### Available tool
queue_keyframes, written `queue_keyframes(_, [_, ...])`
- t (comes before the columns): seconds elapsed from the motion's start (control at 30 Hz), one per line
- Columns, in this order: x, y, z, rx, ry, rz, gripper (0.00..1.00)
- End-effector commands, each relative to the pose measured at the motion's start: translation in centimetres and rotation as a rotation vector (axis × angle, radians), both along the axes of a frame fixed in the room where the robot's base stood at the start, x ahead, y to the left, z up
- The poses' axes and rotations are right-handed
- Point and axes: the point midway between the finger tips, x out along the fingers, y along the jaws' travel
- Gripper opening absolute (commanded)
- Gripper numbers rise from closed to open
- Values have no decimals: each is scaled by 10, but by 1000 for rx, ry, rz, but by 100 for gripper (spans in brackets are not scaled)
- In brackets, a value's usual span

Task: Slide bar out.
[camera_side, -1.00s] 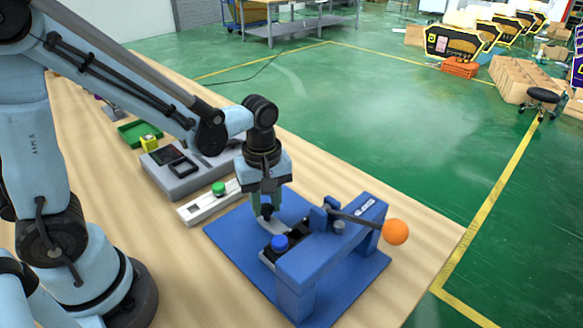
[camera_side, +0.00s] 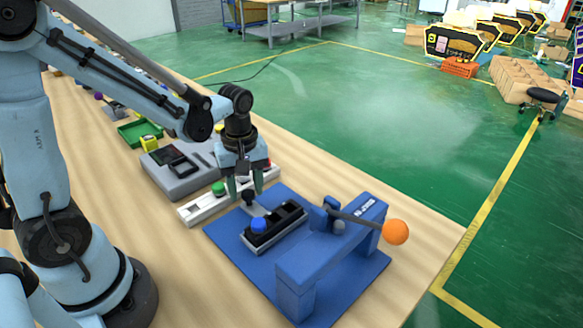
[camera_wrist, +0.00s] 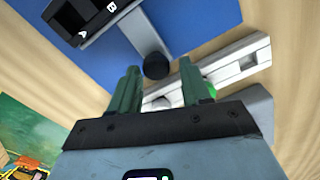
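The slide bar (camera_side: 285,232) is a black tray with a grey handle strip that ends in a round black knob (camera_side: 248,196). My gripper (camera_side: 245,186) is above the knob. Its two green fingers are apart, with a gap between them. They also show apart in the wrist view (camera_wrist: 160,72). Nothing is visibly clamped.
The blue press (camera_side: 305,270) has a lever with an orange ball (camera_side: 396,231) on the right. A white rail (camera_side: 205,208) with a green cap (camera_side: 218,188) lies left of the base plate. A grey device (camera_side: 180,172) and a green tray (camera_side: 135,132) stand farther back.

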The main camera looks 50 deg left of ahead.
Motion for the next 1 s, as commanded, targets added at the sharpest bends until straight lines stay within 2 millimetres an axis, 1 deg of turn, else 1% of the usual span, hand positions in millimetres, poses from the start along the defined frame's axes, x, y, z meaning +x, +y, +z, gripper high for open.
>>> queue_keyframes(0.33, [0, -2, 1, -4, -1, -4, 57])
queue_keyframes(0.47, [0, -2, 6, -4, -2, -5, 57])
queue_keyframes(0.67, [0, -2, 29, -5, -1, -5, 57])
queue_keyframes(1.0, [0, -2, 80, -4, -1, -4, 57])
